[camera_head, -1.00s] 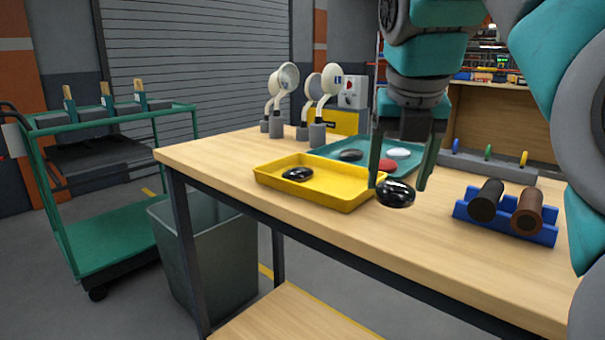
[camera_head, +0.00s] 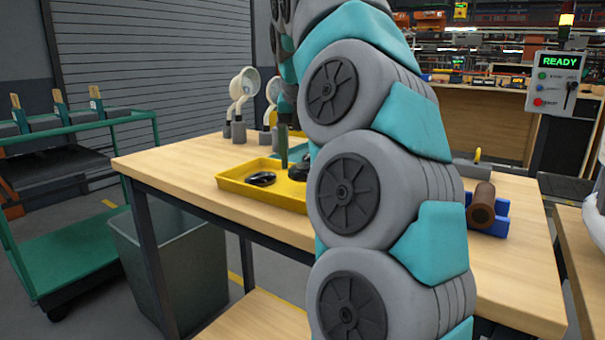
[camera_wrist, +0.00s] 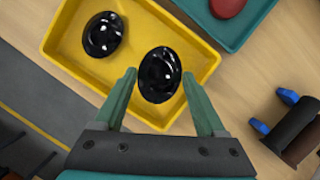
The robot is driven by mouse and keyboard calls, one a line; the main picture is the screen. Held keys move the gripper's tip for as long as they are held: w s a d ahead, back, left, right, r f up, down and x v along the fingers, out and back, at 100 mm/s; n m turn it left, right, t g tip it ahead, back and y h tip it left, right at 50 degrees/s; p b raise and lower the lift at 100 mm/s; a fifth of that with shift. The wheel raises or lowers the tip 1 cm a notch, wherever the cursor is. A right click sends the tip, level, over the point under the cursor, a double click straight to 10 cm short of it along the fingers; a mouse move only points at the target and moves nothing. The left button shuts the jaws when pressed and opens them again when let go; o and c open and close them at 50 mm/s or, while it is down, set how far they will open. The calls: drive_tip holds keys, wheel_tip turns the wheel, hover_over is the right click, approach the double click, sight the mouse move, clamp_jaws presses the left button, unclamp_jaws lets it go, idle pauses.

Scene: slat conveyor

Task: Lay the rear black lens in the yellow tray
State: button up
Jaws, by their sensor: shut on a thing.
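The yellow tray (camera_head: 232,186) lies on the wooden table, partly hidden behind my arm. One glossy black lens (camera_head: 260,178) rests in its left part; it also shows in the wrist view (camera_wrist: 103,34). A second black lens (camera_wrist: 159,75) is between the fingertips of my gripper (camera_wrist: 160,76), which is shut on it. In the wrist view this held lens appears over the right part of the yellow tray (camera_wrist: 60,45). In the head view it shows only partly (camera_head: 298,171), beside my arm; I cannot tell whether it touches the tray floor.
A teal tray (camera_wrist: 240,35) with a red piece (camera_wrist: 227,6) adjoins the yellow tray. A blue rack (camera_head: 490,218) with a brown roller (camera_head: 481,203) stands to the right. White-headed stands (camera_head: 240,95) are behind. A bin (camera_head: 180,260) stands below the table's left end.

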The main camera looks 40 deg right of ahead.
sight(303, 167)
drive_tip(key=shift+w+f, duration=0.15)
drive_tip(key=shift+f, duration=1.65)
drive_tip(key=o, duration=1.2)
drive_tip(key=shift+v, duration=1.25)
drive_tip(key=shift+s+r, duration=0.4)
drive_tip(key=shift+r, duration=0.3)
drive_tip(key=shift+a+r, duration=0.1)
drive_tip(key=shift+r, duration=0.3)
drive_tip(key=shift+a+r, duration=0.1)
